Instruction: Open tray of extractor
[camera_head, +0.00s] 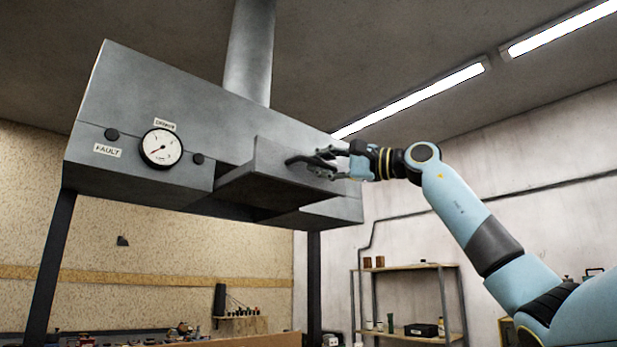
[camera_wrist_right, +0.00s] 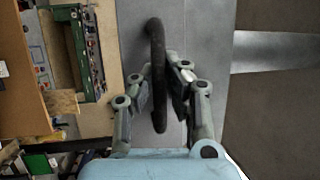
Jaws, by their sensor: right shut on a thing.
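The extractor (camera_head: 120,80) is a big grey metal hood on dark legs, with a duct going up from its top. Its tray (camera_head: 255,165) stands out from the front face, with a dark gap beside and below it. A dark curved handle (camera_head: 300,159) is on the tray's front. My right gripper (camera_head: 318,163) is at the handle, its fingers on either side of it. In the right wrist view the handle (camera_wrist_right: 156,60) runs between the two fingers (camera_wrist_right: 160,95), which are closed on it. My left gripper is in neither view.
A shelf rack (camera_head: 410,266) stands by the right wall, below my right arm. A workbench with small items (camera_head: 150,338) is at the bottom left. The space in front of the tray looks free.

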